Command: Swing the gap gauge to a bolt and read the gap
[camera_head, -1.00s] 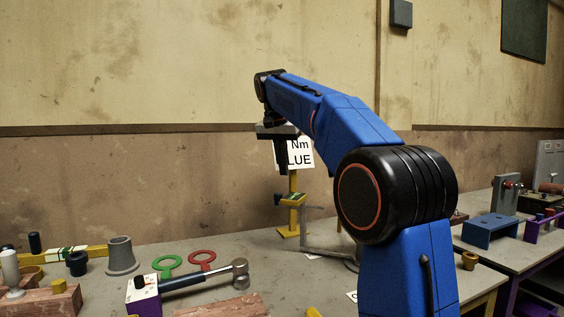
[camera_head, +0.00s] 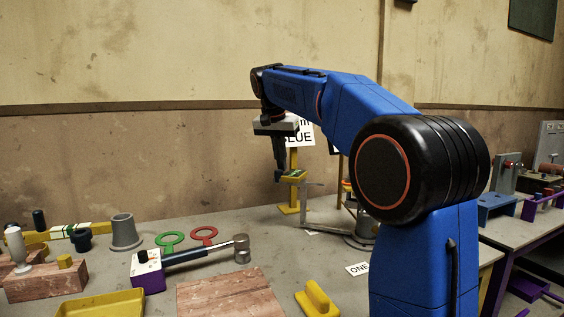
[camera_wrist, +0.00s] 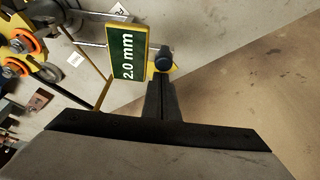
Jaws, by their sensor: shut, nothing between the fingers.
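A green plate in a yellow frame (camera_wrist: 126,56) reads "2.0 mm" in the wrist view. It appears to be the gap gauge's readout. In the head view it is a small green and yellow piece (camera_head: 294,175) on a yellow post (camera_head: 292,195). In the head view my gripper (camera_head: 280,170) points down at the gauge. Orange-ringed round parts (camera_wrist: 19,43) show at upper left; I cannot make out a bolt.
A sign ending in "LUE" (camera_head: 300,135) stands behind my gripper. A grey bracket (camera_head: 308,210) stands right of the post. A hammer (camera_head: 195,252), red and green rings (camera_head: 204,234), a grey cone (camera_head: 125,232) and a yellow tray (camera_head: 102,303) lie to the left.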

